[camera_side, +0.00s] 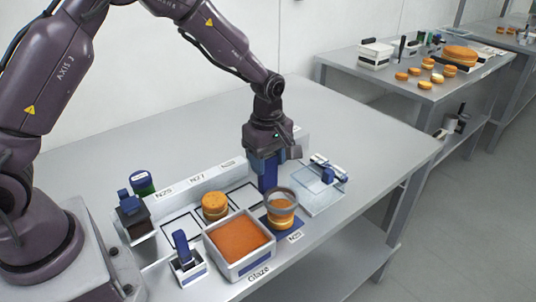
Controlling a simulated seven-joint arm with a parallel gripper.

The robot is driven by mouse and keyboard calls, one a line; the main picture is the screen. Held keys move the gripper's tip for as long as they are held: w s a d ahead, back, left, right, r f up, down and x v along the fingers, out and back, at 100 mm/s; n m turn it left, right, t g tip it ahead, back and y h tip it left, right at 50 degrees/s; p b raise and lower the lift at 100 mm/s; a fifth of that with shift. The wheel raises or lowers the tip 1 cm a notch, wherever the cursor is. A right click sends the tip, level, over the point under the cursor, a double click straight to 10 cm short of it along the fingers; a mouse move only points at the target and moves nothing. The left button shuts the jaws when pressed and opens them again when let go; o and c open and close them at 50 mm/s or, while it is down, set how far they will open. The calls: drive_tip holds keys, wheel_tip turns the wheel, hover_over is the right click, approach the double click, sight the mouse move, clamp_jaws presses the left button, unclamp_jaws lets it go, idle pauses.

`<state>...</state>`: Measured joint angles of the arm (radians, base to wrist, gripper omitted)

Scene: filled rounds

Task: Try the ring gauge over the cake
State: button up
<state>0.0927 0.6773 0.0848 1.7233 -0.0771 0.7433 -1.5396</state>
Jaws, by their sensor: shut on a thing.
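A grey ring gauge (281,193) shows at the cake (282,223) on a blue mat near the table's front. The cake is a filled round, orange-brown with a pale band. Its top shows through the ring and its lower part shows below it. The ring looks level around the cake's upper part, but I cannot tell whether it touches the cake. My gripper (268,188) points down at the back left of the ring. Its blue fingers are shut on the ring gauge's edge, with the contact partly hidden.
A white tub of orange glaze (264,266) stands close at left of the cake. Another round (215,206) sits behind the tub. A clear plate with a blue-handled tool (321,177) lies at right. A dark container (135,218) stands far left. The table's back right is clear.

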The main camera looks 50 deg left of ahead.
sight(268, 181)
drive_tip(key=shift+f, duration=3.15)
idle(0.9)
idle(0.8)
drive_tip(key=shift+r, duration=4.9)
